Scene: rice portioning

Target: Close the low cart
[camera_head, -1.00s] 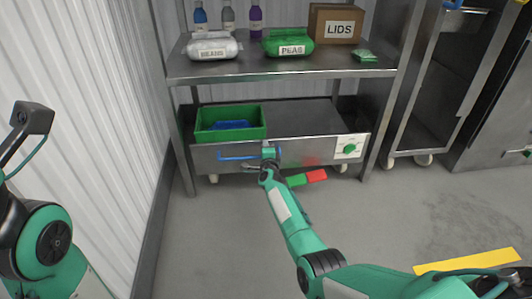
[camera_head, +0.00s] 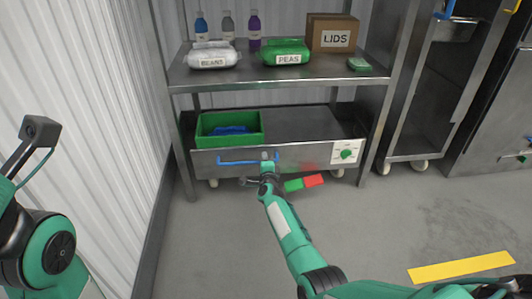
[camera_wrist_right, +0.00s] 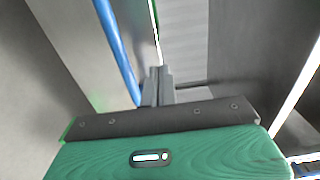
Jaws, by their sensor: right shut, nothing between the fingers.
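The low cart (camera_head: 310,153) is a grey metal unit on casters under the shelf. Its front panel carries a blue bar handle (camera_head: 235,162) on the left and a white plate with a green dial (camera_head: 346,154) on the right. My right gripper (camera_head: 266,158) is shut and empty at the front panel, near the handle's right end. In the right wrist view the shut fingertips (camera_wrist_right: 158,82) point toward grey metal, with the blue bar (camera_wrist_right: 117,50) just left of them. I cannot tell whether they touch the panel.
A green bin (camera_head: 230,140) with blue contents stands on the cart. The shelf (camera_head: 250,78) above holds bottles, bags and a LIDS box (camera_head: 332,33). A red and green piece (camera_head: 304,183) shows below the panel. Open floor lies in front; a wall is at left.

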